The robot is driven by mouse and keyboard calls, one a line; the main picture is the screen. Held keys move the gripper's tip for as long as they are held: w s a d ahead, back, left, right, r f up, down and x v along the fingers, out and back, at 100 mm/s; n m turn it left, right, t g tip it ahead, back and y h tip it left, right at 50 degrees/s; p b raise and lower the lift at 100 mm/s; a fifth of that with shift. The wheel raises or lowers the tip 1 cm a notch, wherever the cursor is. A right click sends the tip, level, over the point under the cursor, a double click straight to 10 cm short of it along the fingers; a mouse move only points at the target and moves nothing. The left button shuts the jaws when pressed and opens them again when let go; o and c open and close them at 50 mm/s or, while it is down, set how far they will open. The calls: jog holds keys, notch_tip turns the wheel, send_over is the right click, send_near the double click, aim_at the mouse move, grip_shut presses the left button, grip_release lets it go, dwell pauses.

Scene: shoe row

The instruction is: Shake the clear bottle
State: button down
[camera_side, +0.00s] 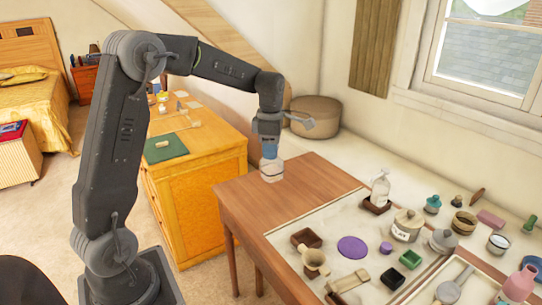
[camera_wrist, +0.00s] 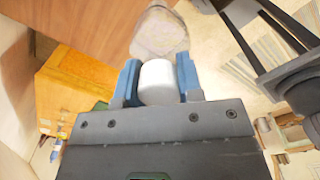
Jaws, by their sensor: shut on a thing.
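My gripper (camera_side: 269,147) is shut on the clear bottle (camera_side: 271,170), whose see-through body hangs below the blue fingers. In the side view the bottle appears about upright at the back left corner of the brown table; I cannot tell whether its base touches the top. In the wrist view the blue fingers (camera_wrist: 158,80) stand on both sides of the bottle's white cap (camera_wrist: 158,85). The rounded clear body (camera_wrist: 160,36) extends past the fingertips. Much of the cap is hidden by the fingers in the side view.
The brown table (camera_side: 262,205) has bare wood around the bottle. To the right stand a clear spray bottle (camera_side: 380,187) in a dark holder, a lidded jar (camera_side: 407,226), a purple disc (camera_side: 352,247) and several small containers. A wooden desk (camera_side: 205,170) stands behind left.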

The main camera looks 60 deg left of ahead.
aim_at(271, 163)
notch_tip(271, 163, down, 5)
jog(key=shift+r, duration=0.15)
notch_tip(271, 163, up, 5)
jog(key=shift+f, duration=0.1)
notch_tip(271, 163, down, 5)
dwell(0.3)
dwell(0.4)
notch_tip(271, 163, up, 5)
jog(key=shift+f, duration=2.5)
dwell(0.4)
